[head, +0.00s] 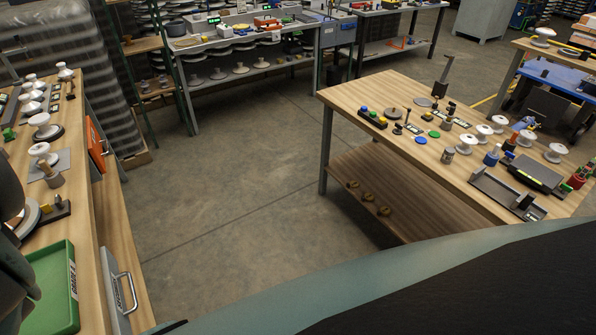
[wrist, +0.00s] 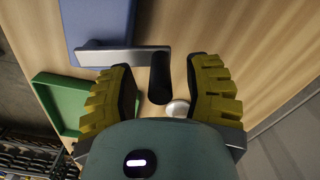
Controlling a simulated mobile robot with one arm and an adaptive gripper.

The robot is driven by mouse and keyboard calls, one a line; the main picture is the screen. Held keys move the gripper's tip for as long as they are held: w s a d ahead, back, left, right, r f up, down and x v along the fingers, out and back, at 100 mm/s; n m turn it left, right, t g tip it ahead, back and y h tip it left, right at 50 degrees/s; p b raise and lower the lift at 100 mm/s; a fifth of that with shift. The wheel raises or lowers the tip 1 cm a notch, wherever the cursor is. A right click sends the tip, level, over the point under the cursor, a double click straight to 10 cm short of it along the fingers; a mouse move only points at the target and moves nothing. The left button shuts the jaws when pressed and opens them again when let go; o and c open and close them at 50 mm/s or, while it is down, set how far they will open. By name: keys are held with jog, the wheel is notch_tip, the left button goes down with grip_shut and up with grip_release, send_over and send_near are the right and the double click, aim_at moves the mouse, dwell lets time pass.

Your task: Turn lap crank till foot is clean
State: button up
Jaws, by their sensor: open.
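In the wrist view, my gripper (wrist: 162,72) is open, with its yellow ribbed fingers spread. An upright-looking black crank handle (wrist: 160,78) lies between the fingers, with a visible gap on each side. A grey crank arm (wrist: 110,57) runs from the handle to the left, beside a blue body (wrist: 97,20). In the head view, my arm covers part of the left bench, and I cannot make out the crank there. A round pale plate (head: 28,220) sits on that bench beside my arm. I cannot tell which foot is being lapped.
A green tray (head: 52,290) lies at the near end of the left bench (head: 88,220); it also shows in the wrist view (wrist: 58,92). White insulators (head: 41,152) stand farther along. A second bench (head: 345,97) with insulators stands right, across clear floor (head: 230,170).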

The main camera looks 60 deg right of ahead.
jog(key=shift+s+f, duration=0.1)
jog(key=shift+f, duration=0.5)
jog(key=shift+o, duration=0.2)
grip_shut()
